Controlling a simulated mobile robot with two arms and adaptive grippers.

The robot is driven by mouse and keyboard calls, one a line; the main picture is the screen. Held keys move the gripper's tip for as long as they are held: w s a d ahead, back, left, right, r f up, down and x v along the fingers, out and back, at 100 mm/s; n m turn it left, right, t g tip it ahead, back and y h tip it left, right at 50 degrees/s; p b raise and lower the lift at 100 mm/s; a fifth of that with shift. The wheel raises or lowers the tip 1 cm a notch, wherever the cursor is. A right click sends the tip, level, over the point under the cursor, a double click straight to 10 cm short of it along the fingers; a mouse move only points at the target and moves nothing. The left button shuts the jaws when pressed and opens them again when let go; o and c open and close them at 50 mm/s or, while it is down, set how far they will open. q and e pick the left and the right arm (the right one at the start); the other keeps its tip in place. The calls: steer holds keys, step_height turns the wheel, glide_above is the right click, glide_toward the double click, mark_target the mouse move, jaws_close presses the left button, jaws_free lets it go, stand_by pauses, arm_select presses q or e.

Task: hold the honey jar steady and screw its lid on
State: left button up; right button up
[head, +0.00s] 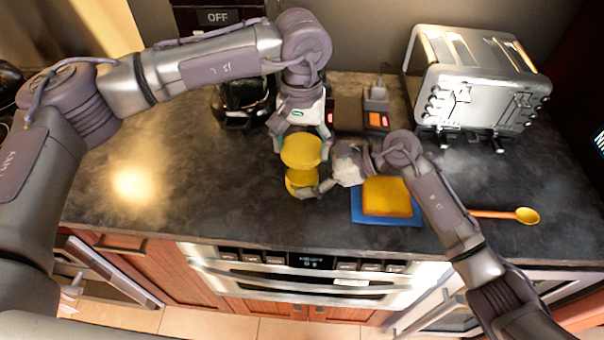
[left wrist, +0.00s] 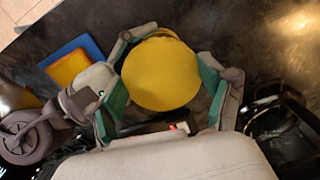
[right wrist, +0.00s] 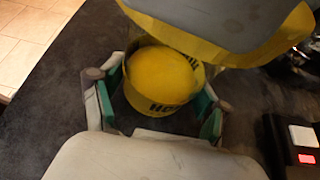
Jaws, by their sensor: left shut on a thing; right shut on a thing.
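The honey jar (head: 299,184) is yellow and stands on the dark counter. In the right wrist view the jar (right wrist: 150,92) shows dark lettering, partly cut off. My right gripper (head: 313,188) is shut on it from the right; its green-padded fingers (right wrist: 163,105) flank the jar. The round yellow lid (head: 301,151) is held above the jar by my left gripper (head: 302,136), which is shut on its sides. The left wrist view shows the lid's top (left wrist: 160,75) covering most of the jar. The right wrist view shows its grey underside (right wrist: 225,22), apparently apart from the jar.
A blue board (head: 371,218) with a yellow-orange sponge-like block (head: 387,197) lies just right of the jar. A spoon (head: 520,215) lies farther right. A silver toaster (head: 475,80) stands at the back right. A dark pot-like object (head: 243,100) stands behind left. The counter's left side is clear.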

mark_target(302, 173)
arm_select(q)
steer(key=shift+f, duration=0.85)
stand_by(2.1)
steer(key=shift+s+d+f, duration=0.15)
steer(key=shift+f, duration=0.3)
arm_select(e)
steer(key=shift+a, duration=0.1)
stand_by(1.3)
steer(key=o, duration=0.3)
steer(key=shift+r, duration=0.1)
steer(key=c, duration=1.1)
arm_select(q)
steer(key=o, duration=0.7)
steer(key=shift+d, duration=0.15)
steer(key=c, duration=1.2)
arm_select(e)
steer(key=shift+r, duration=0.1)
arm_select(q)
steer(key=m, duration=0.4)
steer(key=shift+m, duration=0.4)
arm_select(e)
steer(key=shift+a, duration=0.1)
steer(key=shift+c, duration=0.2)
arm_select(q)
steer(key=m, duration=0.4)
steer(key=shift+s+m, duration=0.1)
steer(key=shift+m, duration=0.2)
